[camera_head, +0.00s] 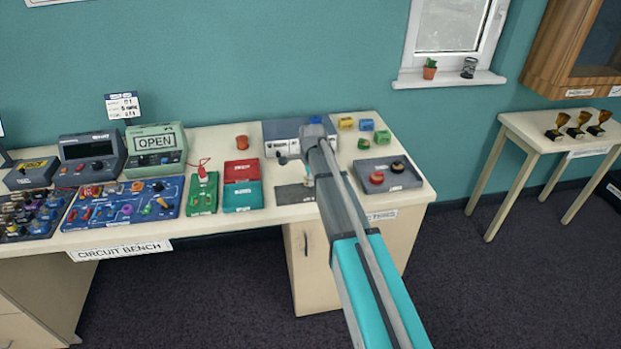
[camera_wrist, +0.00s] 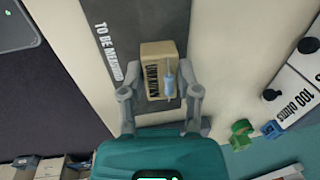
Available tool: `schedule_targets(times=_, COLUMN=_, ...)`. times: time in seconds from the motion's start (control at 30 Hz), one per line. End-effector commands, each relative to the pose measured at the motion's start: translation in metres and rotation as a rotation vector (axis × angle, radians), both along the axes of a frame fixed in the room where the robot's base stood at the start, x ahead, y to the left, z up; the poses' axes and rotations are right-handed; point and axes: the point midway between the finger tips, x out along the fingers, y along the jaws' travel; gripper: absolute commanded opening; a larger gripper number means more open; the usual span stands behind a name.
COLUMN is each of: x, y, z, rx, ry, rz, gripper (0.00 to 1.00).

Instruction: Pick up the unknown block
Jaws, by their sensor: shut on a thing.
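The unknown block (camera_wrist: 152,58) is a beige block with "UNKNOWN" in dark letters, seen in the wrist view. The two fingers of my gripper (camera_wrist: 160,80) stand on either side of it and are shut on it. A small light-blue piece with a thin stem (camera_wrist: 169,84) shows in front of the block. Behind the block lies a dark mat (camera_wrist: 115,28) marked "TO BE MEASURED"; it also shows on the bench in the head view (camera_head: 290,195). I cannot tell whether the block touches the mat. In the head view my arm mostly hides the gripper and block.
Right of the mat is a grey tray (camera_head: 400,183) with red and black knobs. Behind are a grey-blue device (camera_head: 278,140) and several small yellow, blue and green blocks (camera_head: 367,125). Red and teal boxes (camera_head: 242,195) and circuit boards (camera_head: 125,203) stand left. A trophy table (camera_head: 545,135) stands apart.

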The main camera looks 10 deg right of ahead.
Motion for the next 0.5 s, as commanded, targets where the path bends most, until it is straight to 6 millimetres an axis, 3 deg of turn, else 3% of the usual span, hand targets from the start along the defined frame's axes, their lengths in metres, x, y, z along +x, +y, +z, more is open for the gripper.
schedule_targets(times=0.03, x=-0.005, y=-0.001, z=0.011, rx=0.000, ry=0.000, rz=0.000, gripper=0.00)
schedule_targets(times=0.5, x=-0.051, y=-0.007, z=0.065, rx=0.000, ry=0.000, rz=0.000, gripper=0.00)
